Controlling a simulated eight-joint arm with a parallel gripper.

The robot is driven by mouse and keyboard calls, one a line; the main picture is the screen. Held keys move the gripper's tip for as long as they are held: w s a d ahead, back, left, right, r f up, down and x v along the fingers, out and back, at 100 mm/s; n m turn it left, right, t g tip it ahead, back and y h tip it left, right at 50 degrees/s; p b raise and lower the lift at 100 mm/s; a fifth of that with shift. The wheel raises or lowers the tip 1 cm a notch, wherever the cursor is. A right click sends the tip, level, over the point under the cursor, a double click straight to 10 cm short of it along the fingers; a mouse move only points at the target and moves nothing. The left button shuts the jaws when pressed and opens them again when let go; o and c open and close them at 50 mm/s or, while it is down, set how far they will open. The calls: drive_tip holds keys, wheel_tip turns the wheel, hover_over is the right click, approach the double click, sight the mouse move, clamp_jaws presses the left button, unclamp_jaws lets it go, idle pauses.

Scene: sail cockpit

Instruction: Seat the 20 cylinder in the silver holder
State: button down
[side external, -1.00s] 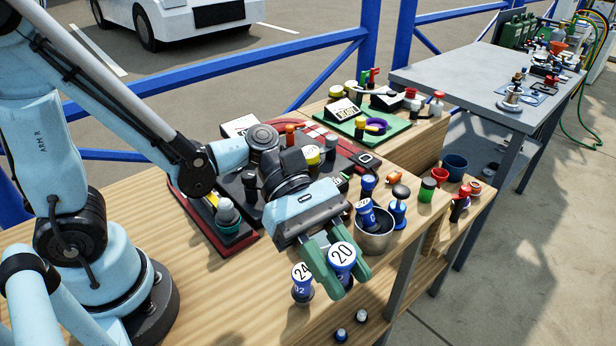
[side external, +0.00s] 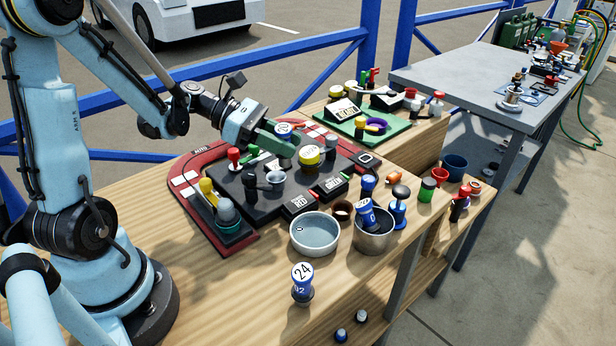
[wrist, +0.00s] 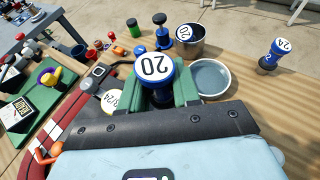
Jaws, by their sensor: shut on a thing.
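My gripper (side external: 268,143) has green fingers and is shut on the blue 20 cylinder (side external: 284,129). Its white top with the number 20 faces up in the wrist view (wrist: 155,67). The gripper holds it over the far part of the black panel (side external: 240,196). A small silver cup (side external: 275,178), which may be the silver holder, stands on the panel, nearer the side camera than the gripper. The cylinder appears apart from it. The cylinder's lower end is hidden by the fingers.
A white bowl (side external: 315,234), a steel pot (side external: 373,240) holding a blue cylinder, and the 24 cylinder (side external: 302,281) stand in front.

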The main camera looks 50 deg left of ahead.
drive_tip(key=shift+n+t+y, duration=0.3)
drive_tip(key=shift+n+t, duration=0.1)
drive_tip(key=shift+s+a+f, duration=0.1)
drive_tip(key=shift+a+f, duration=0.4)
drive_tip(key=shift+f, duration=0.5)
drive_tip(key=shift+w+a+f, duration=0.1)
drive_tip(key=shift+a+f, duration=0.45)
drive_tip(key=shift+f, duration=0.45)
drive_tip(key=shift+s+a+f, duration=0.1)
drive_tip(key=shift+a+f, duration=0.4)
drive_tip(key=shift+f, duration=0.5)
drive_tip(key=shift+f, duration=0.6)
idle(4.0)
